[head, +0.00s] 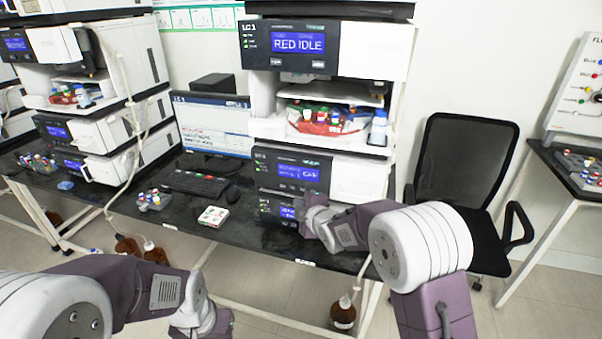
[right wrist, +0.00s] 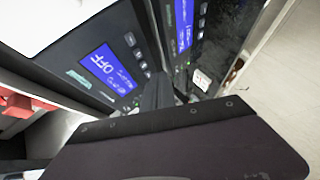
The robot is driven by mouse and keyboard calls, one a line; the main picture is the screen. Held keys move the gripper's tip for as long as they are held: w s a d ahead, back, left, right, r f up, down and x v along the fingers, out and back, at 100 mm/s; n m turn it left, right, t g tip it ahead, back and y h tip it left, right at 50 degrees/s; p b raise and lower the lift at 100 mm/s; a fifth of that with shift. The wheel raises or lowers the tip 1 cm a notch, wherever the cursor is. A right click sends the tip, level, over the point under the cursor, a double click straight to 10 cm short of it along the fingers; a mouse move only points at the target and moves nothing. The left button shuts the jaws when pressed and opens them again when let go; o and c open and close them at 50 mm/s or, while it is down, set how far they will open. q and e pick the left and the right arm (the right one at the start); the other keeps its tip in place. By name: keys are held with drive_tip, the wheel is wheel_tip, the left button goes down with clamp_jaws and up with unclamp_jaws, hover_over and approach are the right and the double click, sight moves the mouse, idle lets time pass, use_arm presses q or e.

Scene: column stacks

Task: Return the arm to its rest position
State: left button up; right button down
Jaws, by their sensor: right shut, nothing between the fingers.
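My right arm reaches in from the right in the head view. Its gripper (head: 303,207) is at the front of the lower modules of the LC 1 column stack (head: 345,175). In the right wrist view the dark fingers (right wrist: 163,92) are shut and empty, close to the stack's front panels. One blue screen (right wrist: 107,72) there reads OFF. I cannot tell whether the fingers touch the panel. The upper screen (head: 298,42) in the head view reads RED IDLE. My left arm is low at the left, and its gripper (head: 218,324) shows only in part, its jaws not clear.
A keyboard (head: 201,186), a mouse (head: 233,194), a small white box (head: 213,216) and a vial rack (head: 154,200) lie on the black bench left of the stack. A monitor (head: 212,125) stands behind them. A black chair (head: 465,165) is at right. A brown bottle (head: 343,314) stands below.

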drive_tip(key=s+d+r+m+h+p, duration=0.25)
drive_tip(key=d+r, duration=0.35)
drive_tip(key=d, duration=0.3)
drive_tip(key=s+d+f+m+g+h, duration=0.1)
drive_tip(key=s+d+f+m+g, duration=0.1)
drive_tip(key=s+d+f+m, duration=0.3)
drive_tip(key=s+d+f+m+g, duration=0.1)
drive_tip(key=s+f+m+g, duration=0.2)
drive_tip(key=s, duration=0.5)
drive_tip(key=s+d+f+m+g, duration=0.1)
drive_tip(key=s+f+m+g, duration=0.2)
drive_tip(key=s, duration=0.6)
drive_tip(key=s+f+m+g+h, duration=0.1)
drive_tip(key=s+f+m+g, duration=0.2)
drive_tip(key=s+m, duration=0.2)
drive_tip(key=s, duration=0.3)
drive_tip(key=shift+s+d, duration=0.35)
drive_tip(key=shift+d, duration=0.05)
